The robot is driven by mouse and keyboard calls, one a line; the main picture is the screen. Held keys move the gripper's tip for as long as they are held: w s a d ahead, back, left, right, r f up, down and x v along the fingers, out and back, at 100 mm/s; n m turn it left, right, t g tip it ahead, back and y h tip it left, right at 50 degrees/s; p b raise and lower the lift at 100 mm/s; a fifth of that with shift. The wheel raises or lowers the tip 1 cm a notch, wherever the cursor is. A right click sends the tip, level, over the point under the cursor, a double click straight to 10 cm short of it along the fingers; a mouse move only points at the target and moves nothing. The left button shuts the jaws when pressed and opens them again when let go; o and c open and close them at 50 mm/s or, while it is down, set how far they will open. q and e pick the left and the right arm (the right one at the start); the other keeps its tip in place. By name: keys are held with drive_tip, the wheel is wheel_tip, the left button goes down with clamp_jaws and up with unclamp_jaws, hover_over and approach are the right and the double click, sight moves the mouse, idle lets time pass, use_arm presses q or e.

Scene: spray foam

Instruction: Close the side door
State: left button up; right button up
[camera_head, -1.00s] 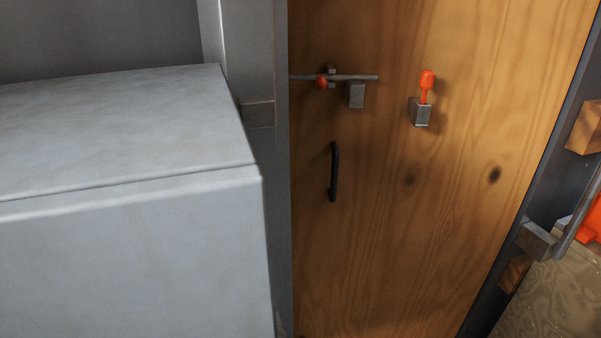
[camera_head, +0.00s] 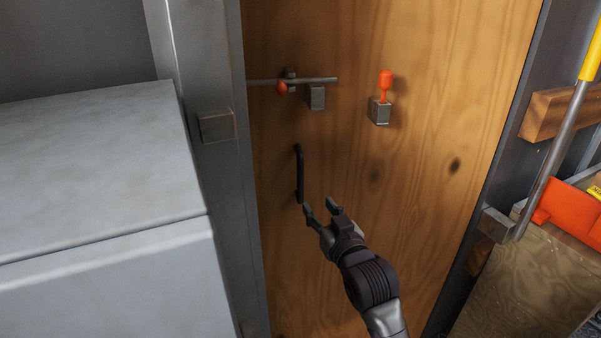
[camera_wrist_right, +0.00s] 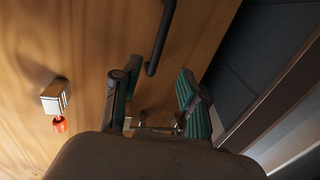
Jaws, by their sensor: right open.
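The wooden side door (camera_head: 400,160) fills the middle of the head view. Whether it is fully in its frame I cannot tell. A black vertical handle (camera_head: 299,172) is on its left part, and a grey sliding bolt (camera_head: 315,80) with a red knob is above it. My right gripper (camera_head: 321,207) is open and empty, just below and right of the handle's lower end. In the right wrist view the handle (camera_wrist_right: 160,40) shows ahead of and between the open fingers (camera_wrist_right: 155,90). My left gripper is not in view.
A red-topped peg in a grey block (camera_head: 380,108) is on the door to the right of the bolt. A grey box (camera_head: 90,180) stands at the left, beside the grey door post (camera_head: 216,126). At the right are a yellow-handled tool (camera_head: 593,50) and an orange object (camera_head: 572,215).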

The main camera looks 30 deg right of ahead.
sight(301, 176)
drive_tip(key=w, duration=0.4)
drive_tip(key=w+d+p, duration=0.1)
drive_tip(key=w, duration=0.4)
drive_tip(key=w+d+r+p, duration=0.1)
drive_tip(key=w, duration=0.3)
drive_tip(key=shift+w+r, duration=0.1)
drive_tip(key=shift+w, duration=0.1)
clamp_jaws()
